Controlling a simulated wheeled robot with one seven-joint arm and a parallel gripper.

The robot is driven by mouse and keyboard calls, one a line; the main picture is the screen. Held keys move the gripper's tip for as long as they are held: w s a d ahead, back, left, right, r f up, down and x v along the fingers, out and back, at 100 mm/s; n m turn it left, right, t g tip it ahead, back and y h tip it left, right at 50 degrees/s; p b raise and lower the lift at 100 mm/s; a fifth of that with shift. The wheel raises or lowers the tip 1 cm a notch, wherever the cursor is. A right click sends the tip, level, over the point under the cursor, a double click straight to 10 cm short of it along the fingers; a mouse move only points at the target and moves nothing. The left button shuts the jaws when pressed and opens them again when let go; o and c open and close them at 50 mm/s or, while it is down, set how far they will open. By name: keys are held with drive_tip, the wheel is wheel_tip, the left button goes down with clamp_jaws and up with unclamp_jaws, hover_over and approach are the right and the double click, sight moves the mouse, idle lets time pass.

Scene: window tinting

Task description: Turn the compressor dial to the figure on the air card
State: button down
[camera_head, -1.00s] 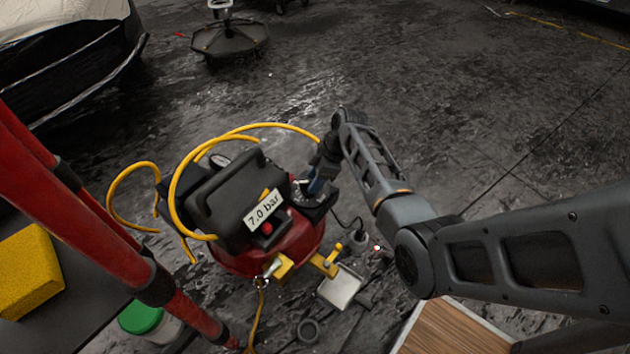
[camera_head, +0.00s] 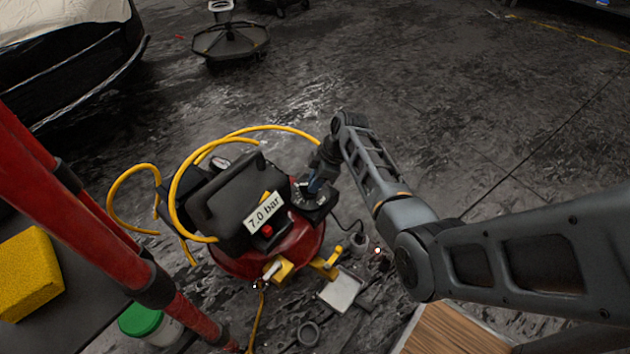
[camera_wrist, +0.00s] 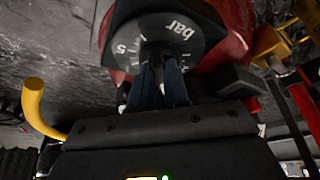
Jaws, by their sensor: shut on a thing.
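The red compressor (camera_head: 285,252) stands on the dark floor, with a black housing on top. The white air card (camera_head: 265,212) on it reads "7.0 bar". The compressor dial (camera_wrist: 190,30) fills the top of the wrist view; it is grey, marked "bar", and a "5" shows at its left. In the head view my gripper (camera_head: 314,184) reaches the compressor's right side, and the dial face is mostly covered.
A yellow hose (camera_head: 178,180) loops over the compressor's left side. A red pole (camera_head: 90,215) stands at the left, near a yellow sponge (camera_head: 28,275) and a green-lidded tub (camera_head: 140,320). A wooden board (camera_head: 455,335) lies at lower right.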

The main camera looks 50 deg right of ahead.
drive_tip(key=m+p, duration=0.2)
drive_tip(key=h+p, duration=0.1)
drive_tip(key=shift+s+a+r+m, duration=0.2)
drive_tip(key=shift+a+m, duration=0.05)
drive_tip(key=shift+m, duration=0.15)
drive_tip(key=m+p, duration=0.1)
drive_tip(key=m+h+p, duration=0.1)
drive_tip(key=shift+a+m+t, duration=0.2)
drive_tip(key=shift+m+t, duration=0.2)
drive_tip(key=m+h+p, duration=0.1)
drive_tip(key=m+p, duration=0.1)
drive_tip(key=m, duration=0.1)
drive_tip(key=shift+a, duration=0.2)
drive_tip(key=shift+a+f+m+h+p, duration=0.1)
drive_tip(key=shift+m+h+p, duration=0.25)
drive_tip(key=shift+m, duration=0.45)
drive_tip(key=shift+a+f+m+h+p, duration=0.1)
drive_tip(key=shift+m+h+p, duration=0.15)
drive_tip(key=shift+m+p, duration=0.4)
drive_tip(key=shift+m, duration=0.25)
drive_tip(key=c, duration=1.1)
unclamp_jaws()
